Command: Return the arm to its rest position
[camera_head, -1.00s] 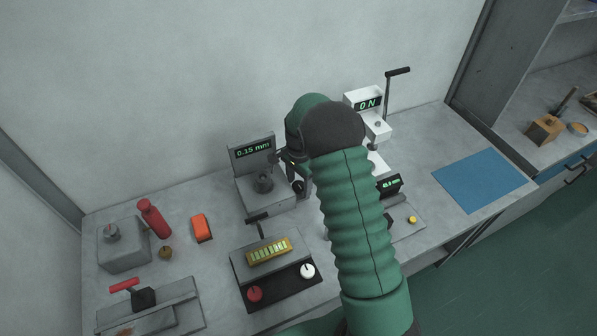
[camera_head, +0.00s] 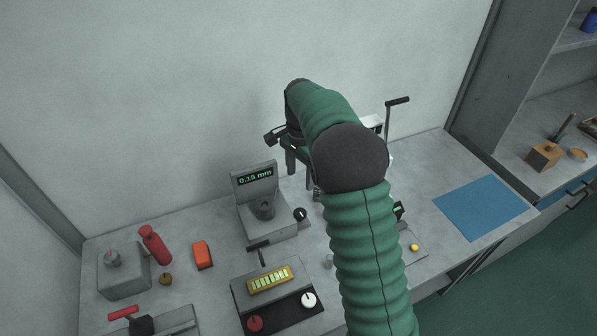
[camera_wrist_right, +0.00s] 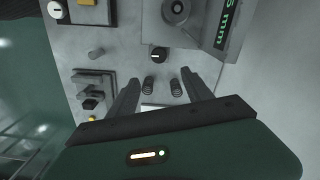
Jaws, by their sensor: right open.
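My right arm, sleeved in green, reaches up through the middle of the head view. My right gripper (camera_head: 300,168) is raised above the bench, to the right of the grey gauge with the 0.15 mm display (camera_head: 256,178). In the right wrist view the gripper (camera_wrist_right: 158,88) has its two fingers spread apart, with nothing between them. The bench top and two small dark springs (camera_wrist_right: 162,86) show below and beyond the fingers. The arm hides part of the white press (camera_head: 372,122) in the head view. My left gripper is not in view.
A control box with a red and a white knob (camera_head: 308,300) stands at the front. The blue mat (camera_head: 482,207) on the right is bare. A wall runs behind the bench.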

